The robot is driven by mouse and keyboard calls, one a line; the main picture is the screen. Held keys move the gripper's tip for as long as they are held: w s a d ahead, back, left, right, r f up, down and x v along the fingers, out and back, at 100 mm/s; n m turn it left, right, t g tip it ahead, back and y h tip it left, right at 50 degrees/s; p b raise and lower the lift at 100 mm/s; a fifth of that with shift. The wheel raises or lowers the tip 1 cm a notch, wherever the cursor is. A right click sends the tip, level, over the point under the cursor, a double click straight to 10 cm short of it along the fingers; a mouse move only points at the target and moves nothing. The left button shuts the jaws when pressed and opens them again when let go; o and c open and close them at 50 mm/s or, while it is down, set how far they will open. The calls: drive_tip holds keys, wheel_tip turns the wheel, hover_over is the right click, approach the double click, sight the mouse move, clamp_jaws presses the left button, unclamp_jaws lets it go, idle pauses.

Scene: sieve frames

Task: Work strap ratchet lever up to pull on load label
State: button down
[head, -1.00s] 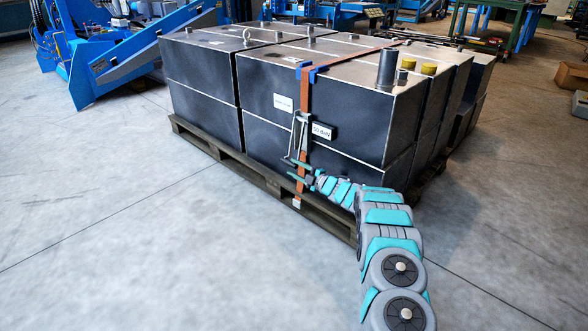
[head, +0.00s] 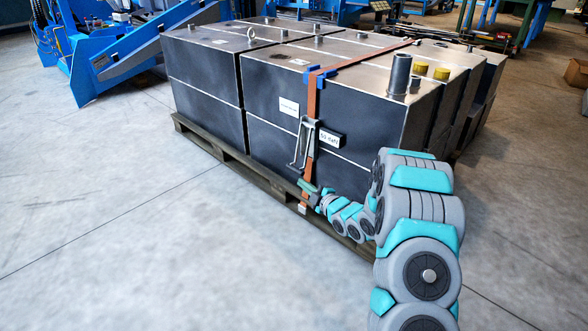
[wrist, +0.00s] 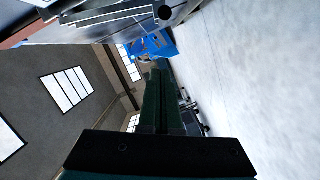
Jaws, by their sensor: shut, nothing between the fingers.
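An orange-brown strap (head: 311,100) runs over the dark metal tanks and down their front face. The grey ratchet lever (head: 299,147) is on the strap, hanging down and slanting left, its free end low. A small black plate with a white load label (head: 330,141) is just right of the ratchet; its print is too small to read surely. My gripper (head: 306,187) is just below the lever's free end, in front of the lower strap, and seems apart from the lever. In the wrist view its dark green fingers (wrist: 158,85) are together, with nothing between them.
The tanks (head: 205,90) stand on a wooden pallet (head: 223,154). Blue edge protectors (head: 343,70) sit under the strap at the top edge. A white sticker (head: 289,106) is left of the strap. Blue machinery (head: 140,55) stands at back left. The floor (head: 120,240) in front is clear.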

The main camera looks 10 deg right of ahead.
sight(303, 174)
drive_tip(key=w+a+f, duration=0.1)
drive_tip(key=w+f, duration=0.1)
drive_tip(key=w, duration=0.8)
drive_tip(key=shift+w+f+b, duration=0.3)
drive_tip(key=shift+f, duration=0.05)
drive_tip(key=shift+a, duration=0.1)
drive_tip(key=shift+w+d+f+n+t+b, duration=0.15)
drive_tip(key=shift+w+d+f+n+b, duration=0.25)
drive_tip(key=shift+d+b, duration=0.2)
drive_tip(key=shift+w+d+f+n+t+b, duration=0.15)
drive_tip(key=shift+w+d+f+n+b, duration=0.2)
drive_tip(key=shift+d+f+b, duration=0.2)
drive_tip(key=shift+w+d+r+n, duration=0.1)
drive_tip(key=shift+w+d+n, duration=0.15)
drive_tip(key=shift+n, duration=0.1)
